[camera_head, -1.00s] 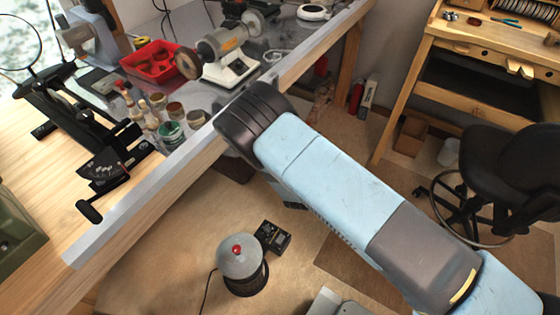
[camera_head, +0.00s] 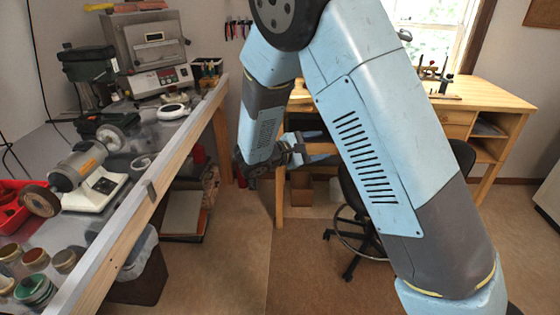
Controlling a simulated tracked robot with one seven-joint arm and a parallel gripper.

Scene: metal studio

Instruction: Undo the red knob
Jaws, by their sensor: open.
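The red knob is not in view now. My arm rises from the lower right, bends at the top and hangs down left of centre.
A workbench (camera_head: 125,238) runs along the left, bearing a bench grinder (camera_head: 90,170), a red tray (camera_head: 12,205) and several jars. A wooden desk (camera_head: 480,100) stands at the back right, with a black chair (camera_head: 352,205) before it. Open floor (camera_head: 230,270) lies at the lower middle.

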